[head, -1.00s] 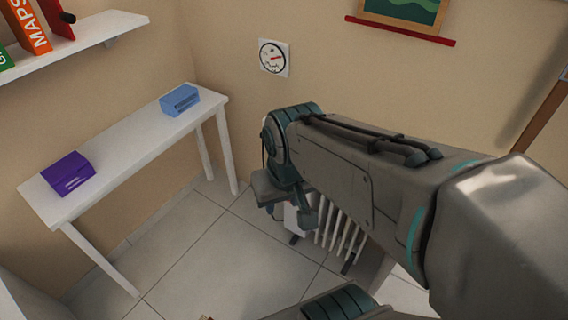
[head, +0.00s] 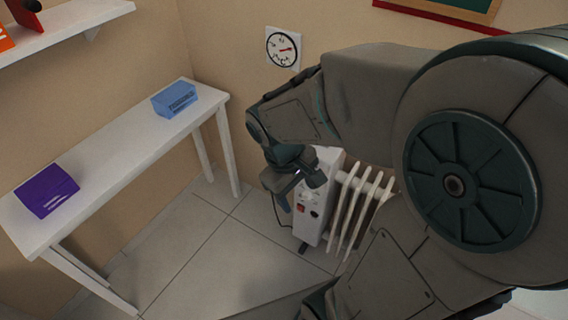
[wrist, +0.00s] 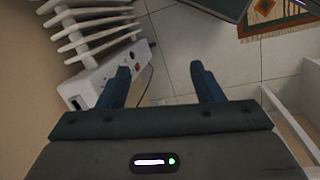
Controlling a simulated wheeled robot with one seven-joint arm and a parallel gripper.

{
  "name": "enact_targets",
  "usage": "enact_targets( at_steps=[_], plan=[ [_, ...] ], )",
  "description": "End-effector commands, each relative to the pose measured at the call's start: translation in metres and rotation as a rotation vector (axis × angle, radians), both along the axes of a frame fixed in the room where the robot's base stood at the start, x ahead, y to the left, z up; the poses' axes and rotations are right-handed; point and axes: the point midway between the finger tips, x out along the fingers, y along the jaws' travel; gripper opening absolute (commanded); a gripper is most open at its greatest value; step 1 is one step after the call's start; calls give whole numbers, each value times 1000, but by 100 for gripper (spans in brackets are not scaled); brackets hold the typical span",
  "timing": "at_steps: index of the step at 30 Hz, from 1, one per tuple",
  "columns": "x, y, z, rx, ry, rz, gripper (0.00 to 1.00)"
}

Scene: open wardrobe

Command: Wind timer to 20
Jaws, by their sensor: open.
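A round white dial (head: 283,47) with a black rim and a red pointer is on a square plate on the back wall. It is the only timer-like thing I see; its numbers are too small to read. The red pointer points to the right. My gripper (head: 290,195) is below the dial, in front of the white radiator's end panel, and apart from the dial. In the wrist view my gripper (wrist: 162,82) shows two dark blue fingers spread apart with nothing between them. The dial is not in the wrist view.
A white finned radiator (head: 350,205) with a red switch on its end panel stands on the tiled floor. A white table (head: 120,150) at left bears a purple box (head: 47,190) and a blue box (head: 174,100). A shelf (head: 65,25) is above it. A patterned rug (wrist: 275,15) lies at upper right.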

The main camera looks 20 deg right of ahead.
Motion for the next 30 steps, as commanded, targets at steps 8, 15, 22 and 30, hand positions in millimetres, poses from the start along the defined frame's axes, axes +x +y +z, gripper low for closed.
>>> enact_targets(
  at_steps=[8,15,22,30],
  plan=[
    [27,-18,-109,-250,317,408,60],
    [54,-32,-187,-473,596,764,60],
    [84,-37,-260,-702,884,1102,60],
    [124,-29,-343,-995,1248,1472,60]
  ],
)
